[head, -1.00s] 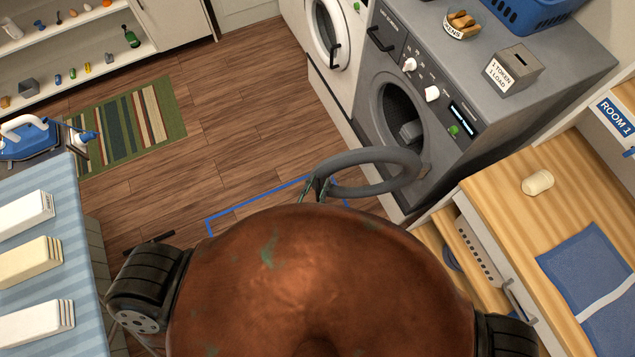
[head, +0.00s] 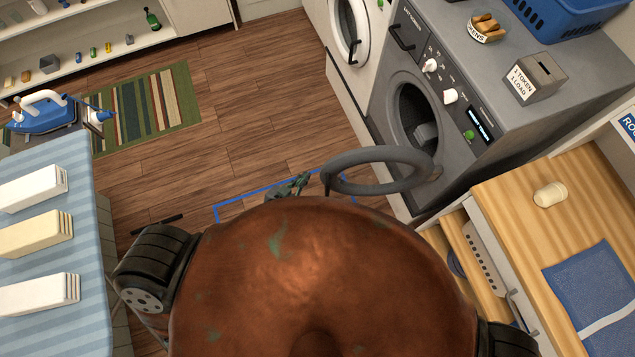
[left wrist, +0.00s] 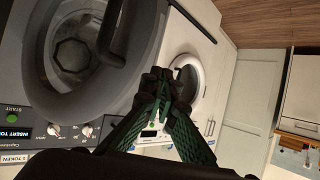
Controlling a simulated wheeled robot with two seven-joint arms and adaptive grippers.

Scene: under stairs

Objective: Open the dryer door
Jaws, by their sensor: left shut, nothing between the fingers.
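The grey dryer (head: 455,95) stands at the upper right in the head view, its round drum opening (head: 418,115) exposed. Its ring-shaped grey door (head: 376,182) is swung well out from the front, seen nearly edge-on. My left gripper (head: 302,182) is just left of the door's free edge, apart from it, empty and shut. In the left wrist view the shut dark green fingers (left wrist: 163,86) are in the middle. The door fills the upper left there, with its black handle (left wrist: 112,32) beside the fingers. My right gripper is not in view.
A white washer (head: 350,30) stands left of the dryer. A wooden counter (head: 515,195) with a pale cup is at the right. A striped ironing board (head: 85,205) is at the left. Bare wooden floor (head: 250,100) lies between, with a blue outline below the door.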

